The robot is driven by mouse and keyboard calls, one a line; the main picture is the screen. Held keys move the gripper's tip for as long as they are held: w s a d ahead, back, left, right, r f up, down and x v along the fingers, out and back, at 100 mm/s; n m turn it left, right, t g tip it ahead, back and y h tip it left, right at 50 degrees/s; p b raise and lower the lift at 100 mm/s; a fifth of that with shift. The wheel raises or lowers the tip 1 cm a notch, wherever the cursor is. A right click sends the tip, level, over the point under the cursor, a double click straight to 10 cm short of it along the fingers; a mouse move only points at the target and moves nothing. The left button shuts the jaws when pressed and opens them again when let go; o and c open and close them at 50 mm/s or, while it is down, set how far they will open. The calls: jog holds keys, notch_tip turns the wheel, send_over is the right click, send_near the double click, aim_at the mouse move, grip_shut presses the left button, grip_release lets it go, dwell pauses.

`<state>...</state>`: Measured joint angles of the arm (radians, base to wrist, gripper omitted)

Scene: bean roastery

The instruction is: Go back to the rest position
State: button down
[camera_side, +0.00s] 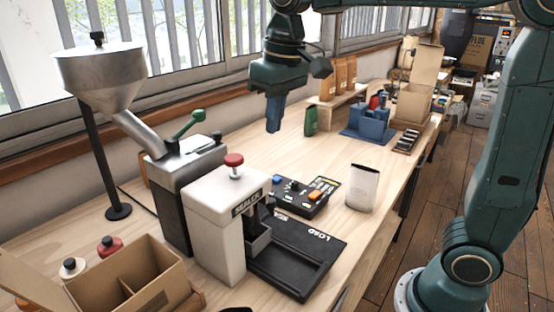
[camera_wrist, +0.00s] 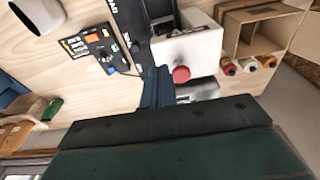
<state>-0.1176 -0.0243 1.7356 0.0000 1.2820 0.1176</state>
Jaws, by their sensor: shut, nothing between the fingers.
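My gripper (camera_side: 273,127) hangs in the air above the workbench (camera_side: 310,155), fingers down and together, holding nothing. In the wrist view its blue fingers (camera_wrist: 157,86) also show close together, in front of the bench. In the side view the gripper is behind and above the control panel (camera_side: 305,195), with the green bag (camera_side: 311,121) to its right. It touches nothing that I can see.
The white sealer (camera_side: 215,220) with its red knob (camera_side: 233,160) and black load tray (camera_side: 320,262) stands at the front. A steel hopper (camera_side: 100,75) rises at left. A white bag (camera_side: 361,188) stands right of the panel. A blue holder (camera_side: 367,124) is further back.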

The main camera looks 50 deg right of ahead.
jog(key=s+d+f+t, duration=0.2)
jog(key=s+f, duration=0.1)
jog(key=s, duration=0.6)
jog(key=s+d+f+t, duration=0.2)
jog(key=s+f, duration=0.2)
jog(key=s, duration=0.5)
jog(key=shift+d, duration=0.15)
